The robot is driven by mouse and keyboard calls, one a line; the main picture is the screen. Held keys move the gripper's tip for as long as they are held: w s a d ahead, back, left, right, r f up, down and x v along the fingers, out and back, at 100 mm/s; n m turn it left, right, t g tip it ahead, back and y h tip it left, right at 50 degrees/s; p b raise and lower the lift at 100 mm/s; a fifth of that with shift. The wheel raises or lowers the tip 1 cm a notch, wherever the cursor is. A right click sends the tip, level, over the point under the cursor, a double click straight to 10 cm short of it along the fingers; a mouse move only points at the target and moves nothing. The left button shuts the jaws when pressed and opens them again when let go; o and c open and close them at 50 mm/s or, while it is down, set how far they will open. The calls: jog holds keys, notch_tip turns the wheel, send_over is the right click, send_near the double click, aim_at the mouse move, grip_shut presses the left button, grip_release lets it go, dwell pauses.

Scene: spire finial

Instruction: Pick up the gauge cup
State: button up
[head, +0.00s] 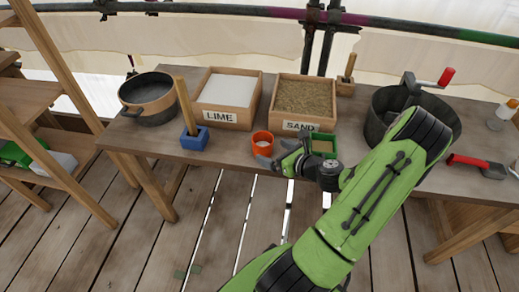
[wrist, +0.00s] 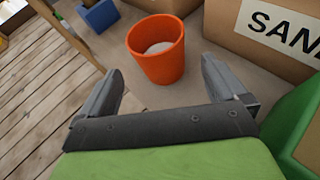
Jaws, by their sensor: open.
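An orange cup (head: 263,143), which I take to be the gauge cup, stands upright near the table's front edge, in front of the lime and sand boxes. In the wrist view the orange cup (wrist: 158,52) has something pale inside. My gripper (head: 274,160) is at the cup's near right side in the head view. In the wrist view my gripper (wrist: 160,88) is open, its fingers apart, with the cup just beyond the fingertips and not between them. I see no contact.
The lime box (head: 217,117) and sand box (head: 302,118) stand behind the cup. A blue block with a wooden handle (head: 194,138) is to its left. A green box (head: 324,143) is close on the right. Pots stand at both sides.

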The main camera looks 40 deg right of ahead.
aim_at(262, 141)
jog(key=b+x, duration=0.2)
jog(key=x, duration=0.5)
jog(key=shift+w+f, duration=0.1)
jog(key=c, duration=1)
